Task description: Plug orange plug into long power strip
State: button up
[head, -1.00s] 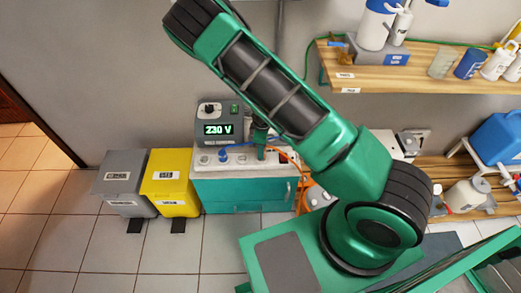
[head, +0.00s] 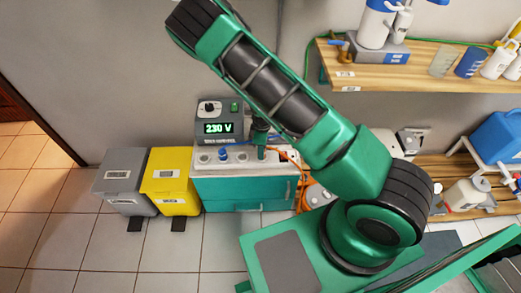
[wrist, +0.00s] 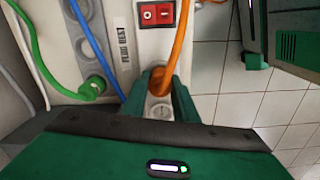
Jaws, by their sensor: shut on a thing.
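My gripper (wrist: 159,104) is shut on the orange plug (wrist: 158,78), whose orange cable rises from between the fingers in the wrist view. A pale round socket-like face (wrist: 159,112) shows between the fingertips. Whether the plug touches or enters anything is hidden. In the head view my gripper (head: 261,146) is over the right part of a white power strip (head: 212,168) on the teal cabinet. A socketed strip (wrist: 104,58) with blue and green cables lies left of my gripper in the wrist view.
A red rocker switch (wrist: 155,14) sits beyond my gripper, beside a panel lettered like "PLUG REST" (wrist: 122,45). A grey unit reading 230 V (head: 218,128) stands behind the strip. Grey (head: 123,181) and yellow (head: 171,182) bins stand left of the cabinet (head: 240,193). The orange cable (head: 301,190) hangs at its right.

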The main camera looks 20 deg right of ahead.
jog(key=shift+f, duration=0.2)
jog(key=o, duration=1.1)
jog(key=shift+o, duration=0.2)
jog(key=shift+r, duration=0.15)
notch_tip(320, 180, up, 9)
jog(key=shift+w+r, duration=0.1)
jog(key=shift+r, duration=0.65)
